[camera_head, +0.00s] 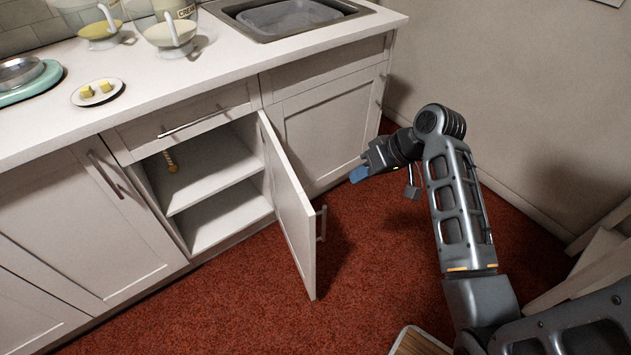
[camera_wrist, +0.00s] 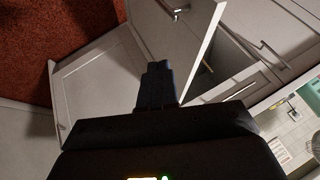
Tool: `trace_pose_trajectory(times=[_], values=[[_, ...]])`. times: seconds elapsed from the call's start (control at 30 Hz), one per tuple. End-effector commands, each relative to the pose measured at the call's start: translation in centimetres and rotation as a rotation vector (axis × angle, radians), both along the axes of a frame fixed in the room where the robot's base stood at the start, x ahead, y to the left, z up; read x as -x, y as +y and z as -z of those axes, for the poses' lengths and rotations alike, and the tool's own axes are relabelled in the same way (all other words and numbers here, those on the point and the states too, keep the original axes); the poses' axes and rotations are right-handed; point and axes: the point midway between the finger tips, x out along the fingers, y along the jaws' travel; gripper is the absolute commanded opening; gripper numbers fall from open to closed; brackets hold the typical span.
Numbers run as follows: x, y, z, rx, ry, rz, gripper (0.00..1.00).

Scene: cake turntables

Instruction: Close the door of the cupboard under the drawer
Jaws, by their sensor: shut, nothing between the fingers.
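The cupboard door (camera_head: 290,210) is white and stands wide open, swung out from its right-hand side over the floor. Its metal handle (camera_head: 321,224) is on the outer face near the free edge. The open cupboard (camera_head: 205,190) below the drawer (camera_head: 185,122) shows a shelf and a small yellowish item inside. My gripper (camera_head: 359,174) has blue tips and is right of the door, apart from it in the head view. In the wrist view my gripper (camera_wrist: 158,68) is shut and empty, with the door (camera_wrist: 190,30) and its handle (camera_wrist: 174,7) beyond it.
A closed cupboard (camera_head: 325,130) stands right of the open one, and another closed door (camera_head: 75,215) is at the left. The worktop (camera_head: 215,65) holds bowls, a small plate and a sink. Red carpet (camera_head: 230,290) is clear around the door; a wooden-topped item (camera_head: 418,343) is at the bottom.

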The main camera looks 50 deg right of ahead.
Motion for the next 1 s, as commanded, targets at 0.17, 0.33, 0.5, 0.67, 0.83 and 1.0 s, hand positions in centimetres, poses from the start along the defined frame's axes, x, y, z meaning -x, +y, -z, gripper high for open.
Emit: trace_pose_trajectory(times=[0.17, 0.33, 0.5, 0.67, 0.83, 1.0], values=[[-0.8, -0.6, -3.2, -0.05, -0.008, -0.024, 0.0], [-1.4, -0.3, -2.2, -0.058, -0.005, -0.029, 0.0], [-2.9, 0.3, 0.0, -0.058, -0.004, -0.03, 0.0], [-4.8, 1.1, 2.6, -0.058, -0.004, -0.03, 0.0], [-6.6, 1.7, 5.1, -0.057, -0.004, -0.029, 0.0], [-7.7, 3.9, 4.8, -0.053, -0.005, -0.031, 0.0]])
